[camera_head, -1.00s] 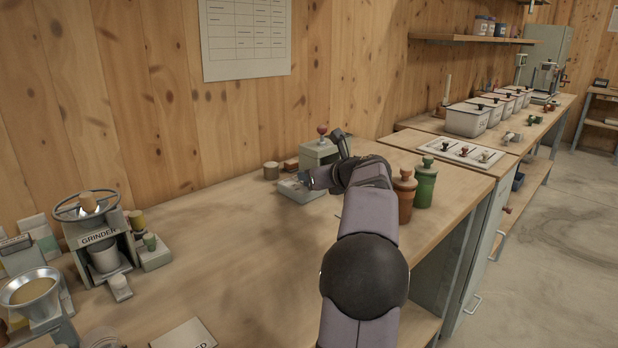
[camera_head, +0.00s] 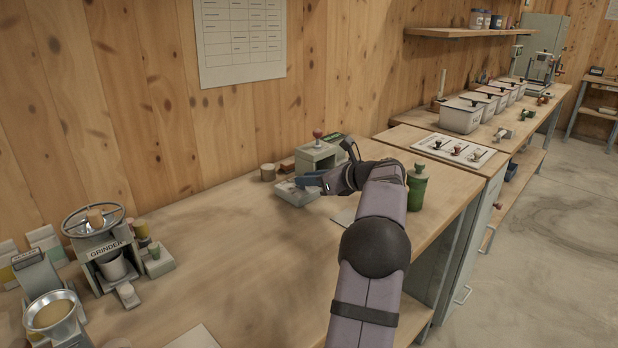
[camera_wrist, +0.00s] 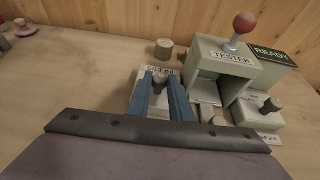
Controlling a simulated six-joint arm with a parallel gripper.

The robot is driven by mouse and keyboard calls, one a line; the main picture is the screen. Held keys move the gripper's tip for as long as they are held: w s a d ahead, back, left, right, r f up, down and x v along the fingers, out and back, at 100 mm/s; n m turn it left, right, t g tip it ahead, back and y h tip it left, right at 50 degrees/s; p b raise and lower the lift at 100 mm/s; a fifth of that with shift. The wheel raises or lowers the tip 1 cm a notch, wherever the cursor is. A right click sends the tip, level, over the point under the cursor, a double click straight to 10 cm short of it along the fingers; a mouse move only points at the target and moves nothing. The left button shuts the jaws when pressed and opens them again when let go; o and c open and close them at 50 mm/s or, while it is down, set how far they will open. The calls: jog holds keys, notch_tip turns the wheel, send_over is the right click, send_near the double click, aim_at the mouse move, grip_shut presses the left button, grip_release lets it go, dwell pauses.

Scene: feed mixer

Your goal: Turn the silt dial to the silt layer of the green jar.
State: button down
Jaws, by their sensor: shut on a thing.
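The silt dial block (camera_wrist: 152,73), pale with a dark label, stands on the bench in the wrist view. In the head view its pale block (camera_head: 291,195) sits left of my arm's end. My gripper (camera_wrist: 161,84) has its blue fingers either side of the dial's grey knob (camera_wrist: 160,80) and is shut on it. In the head view my gripper (camera_head: 308,183) is low over that block. The pointer and scale are mostly hidden by the fingers. The green jar (camera_head: 417,188) stands upright with its lid on, just right of my forearm. Its layers cannot be seen.
The tester (camera_wrist: 228,65) with a red-knobbed lever (camera_wrist: 246,22) stands right of the dial. A green "READY" display (camera_wrist: 270,53) and another dial block (camera_wrist: 258,112) are beside it. The grinder (camera_head: 108,245) is at the left. The middle of the bench is clear.

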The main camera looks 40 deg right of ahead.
jog(key=c, duration=1.6)
grip_release()
notch_tip(320, 180, up, 10)
jog(key=p, duration=0.3)
